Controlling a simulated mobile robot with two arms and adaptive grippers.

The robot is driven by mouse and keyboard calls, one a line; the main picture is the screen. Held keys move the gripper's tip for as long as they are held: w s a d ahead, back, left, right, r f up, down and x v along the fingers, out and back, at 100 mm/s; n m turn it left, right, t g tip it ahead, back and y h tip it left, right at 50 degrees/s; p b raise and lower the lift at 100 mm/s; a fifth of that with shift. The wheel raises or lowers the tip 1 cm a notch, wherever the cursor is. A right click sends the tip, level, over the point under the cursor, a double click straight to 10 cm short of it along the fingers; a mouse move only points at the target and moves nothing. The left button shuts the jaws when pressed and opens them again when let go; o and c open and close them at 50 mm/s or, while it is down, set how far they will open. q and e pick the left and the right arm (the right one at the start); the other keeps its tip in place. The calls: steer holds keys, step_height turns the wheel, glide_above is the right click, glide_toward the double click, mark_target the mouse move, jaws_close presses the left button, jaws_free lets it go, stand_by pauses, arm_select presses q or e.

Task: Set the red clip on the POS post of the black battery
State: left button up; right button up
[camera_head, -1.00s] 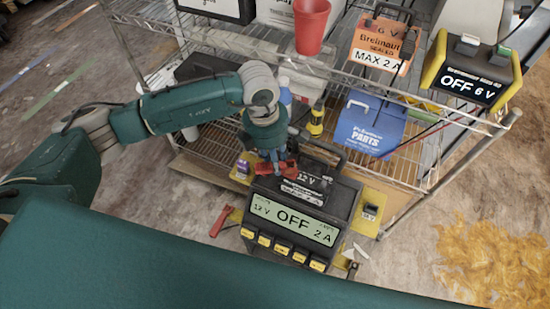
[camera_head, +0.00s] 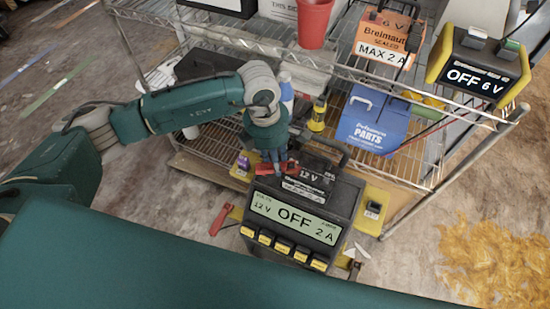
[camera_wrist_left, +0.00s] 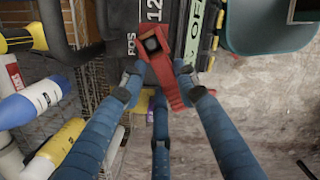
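The black battery (camera_head: 312,176), labelled 12 V, stands behind a charger whose display reads OFF, 12 V and 2 A. The red clip (camera_head: 275,169) is at the battery's left end, under my left gripper (camera_head: 272,160). In the left wrist view the red clip (camera_wrist_left: 166,68) lies between the blue fingertips, which appear to touch both its sides. Its head is beside the POS lettering on the battery (camera_wrist_left: 131,20). A dark square shows inside the clip head; I cannot tell whether it is the post. My right gripper is out of view.
The charger (camera_head: 293,222) is directly in front of the battery. A wire shelf behind carries a red cup (camera_head: 314,22), an orange battery (camera_head: 385,38), a 6 V charger (camera_head: 478,78) and a blue parts box (camera_head: 372,122). Another red piece (camera_head: 221,219) lies left of the charger.

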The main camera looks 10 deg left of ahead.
arm_select(q)
steer(key=o, duration=0.4)
steer(key=shift+f, duration=0.1)
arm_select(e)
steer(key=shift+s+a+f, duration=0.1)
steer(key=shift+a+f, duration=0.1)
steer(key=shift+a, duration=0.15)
arm_select(q)
steer(key=shift+r, duration=0.45)
steer(key=r, duration=0.4)
steer(key=a+r, duration=0.1)
steer(key=r, duration=0.2)
steer(key=shift+s+r, duration=0.1)
steer(key=shift+s, duration=0.05)
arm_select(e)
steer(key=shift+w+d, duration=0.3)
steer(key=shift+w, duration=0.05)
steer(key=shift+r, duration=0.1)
